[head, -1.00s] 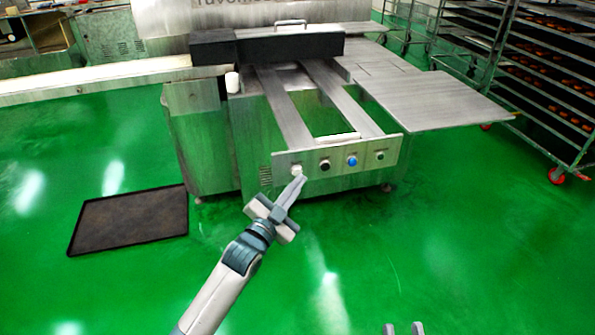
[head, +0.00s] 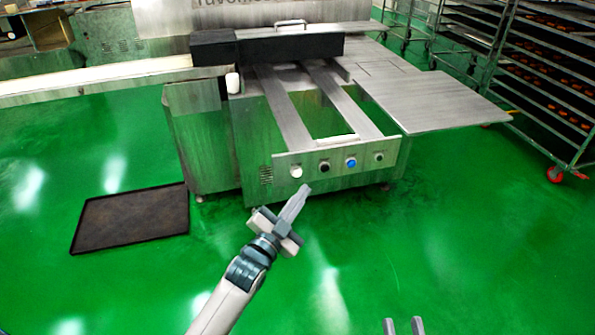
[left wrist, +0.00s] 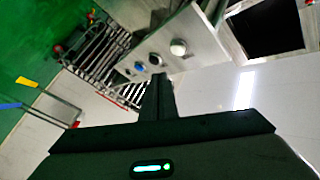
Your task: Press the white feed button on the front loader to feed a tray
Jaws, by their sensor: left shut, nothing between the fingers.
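The white feed button (head: 296,171) is at the left end of the steel front panel (head: 338,160) of the loader. A black knob (head: 324,165), a blue button (head: 351,162) and a dark button (head: 379,157) sit to its right. My left gripper (head: 304,190) is shut and empty. Its tip is just below and right of the white button in the head view, apart from it. In the left wrist view the white button (left wrist: 178,47) shows above and right of the gripper tip (left wrist: 158,80). My right gripper (head: 403,322) shows only its fingertips, spread apart, at the bottom edge.
Two steel rails (head: 285,110) run back from the panel, with a flat steel table (head: 435,101) to the right. A dark empty tray (head: 130,220) lies on the green floor at left. A wheeled rack (head: 545,90) with loaded trays stands at right. The floor before the panel is clear.

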